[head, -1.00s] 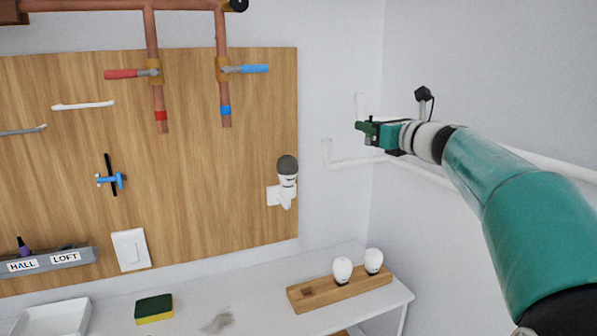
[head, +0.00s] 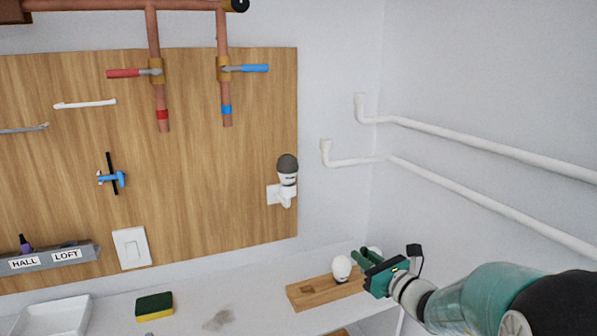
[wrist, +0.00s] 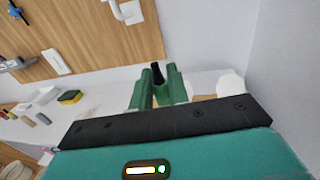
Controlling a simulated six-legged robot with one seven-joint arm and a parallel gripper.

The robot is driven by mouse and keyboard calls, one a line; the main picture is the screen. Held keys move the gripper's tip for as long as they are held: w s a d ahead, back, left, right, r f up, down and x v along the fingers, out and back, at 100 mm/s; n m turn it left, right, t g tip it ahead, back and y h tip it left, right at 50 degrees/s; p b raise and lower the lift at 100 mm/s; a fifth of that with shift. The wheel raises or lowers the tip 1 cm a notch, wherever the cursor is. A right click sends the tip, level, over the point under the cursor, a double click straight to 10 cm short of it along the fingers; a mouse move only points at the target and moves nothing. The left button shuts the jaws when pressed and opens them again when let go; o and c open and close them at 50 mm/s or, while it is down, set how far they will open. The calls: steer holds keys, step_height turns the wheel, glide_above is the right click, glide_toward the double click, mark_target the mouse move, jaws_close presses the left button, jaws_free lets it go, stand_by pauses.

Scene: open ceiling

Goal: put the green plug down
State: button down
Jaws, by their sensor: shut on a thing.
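My gripper (head: 366,259) is low at the right of the head view, over the right end of the wooden bulb block. In the wrist view its two green fingers (wrist: 158,84) are shut on the green plug (wrist: 158,72), whose dark end shows between them. The fingers hide most of the plug. In the head view the plug blends with the green fingers, and I cannot tell whether it touches anything below.
The wooden block (head: 315,293) on the white bench holds a white bulb (head: 341,268); another (head: 375,250) is mostly hidden behind my gripper. A sponge (head: 154,307), a grey smudge (head: 218,320) and a white tray (head: 55,316) lie left. A labelled rack (head: 48,259) is on the wall board.

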steer(key=s+f+m+t+h, duration=0.1)
steer(key=s+f+m+h, duration=0.1)
steer(key=f, duration=1.4)
steer(key=s+f+m+t+h, duration=0.1)
steer(key=f+m+h, duration=0.3)
steer(key=f, duration=1.3)
steer(key=s+h, duration=0.1)
steer(key=h, duration=0.2)
steer(key=shift+t, duration=0.3)
steer(key=shift+s+a, duration=0.1)
